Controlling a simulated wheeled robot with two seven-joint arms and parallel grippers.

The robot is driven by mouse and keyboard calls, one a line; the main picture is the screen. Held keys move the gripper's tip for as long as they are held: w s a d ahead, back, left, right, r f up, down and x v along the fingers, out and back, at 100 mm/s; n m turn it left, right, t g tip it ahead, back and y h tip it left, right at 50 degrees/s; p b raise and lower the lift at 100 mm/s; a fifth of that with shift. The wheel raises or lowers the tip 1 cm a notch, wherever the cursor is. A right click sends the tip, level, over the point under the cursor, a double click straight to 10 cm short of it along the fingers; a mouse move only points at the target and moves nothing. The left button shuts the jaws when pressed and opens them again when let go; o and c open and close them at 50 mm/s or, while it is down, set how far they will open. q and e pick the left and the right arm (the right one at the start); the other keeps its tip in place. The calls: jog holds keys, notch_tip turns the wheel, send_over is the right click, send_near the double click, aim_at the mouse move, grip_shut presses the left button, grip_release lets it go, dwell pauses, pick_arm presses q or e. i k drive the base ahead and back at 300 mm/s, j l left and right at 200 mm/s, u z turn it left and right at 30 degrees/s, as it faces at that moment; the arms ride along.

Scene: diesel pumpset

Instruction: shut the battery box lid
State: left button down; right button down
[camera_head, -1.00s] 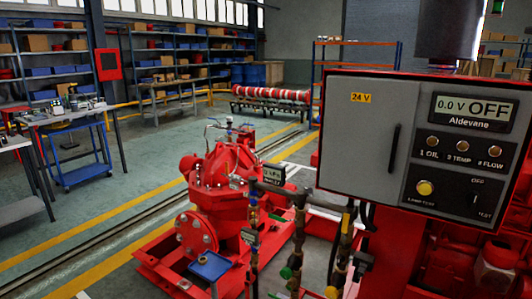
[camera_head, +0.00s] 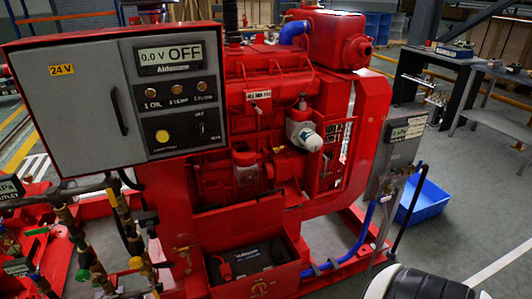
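The battery box (camera_head: 258,285) is a red box low on the pumpset's base, at the bottom middle of the head view. It is open at the top, and a dark battery (camera_head: 245,258) with a red part on its left shows inside. A red panel (camera_head: 238,222) stands upright behind the opening; it looks like the raised lid, but its hinge is hard to make out against the red frame. Neither gripper's fingers are in view. A white and black rounded part at the bottom right looks like my own arm.
The grey control panel (camera_head: 125,95) stands at the left, above pipes and valves (camera_head: 85,245). The red engine (camera_head: 270,110) rises behind the box. A blue hose (camera_head: 345,255), a grey cabinet (camera_head: 400,150) and a blue bin (camera_head: 425,198) are to the right. Open floor lies at the far right.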

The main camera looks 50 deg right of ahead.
aim_at(234, 221)
jog(key=z, duration=1.4)
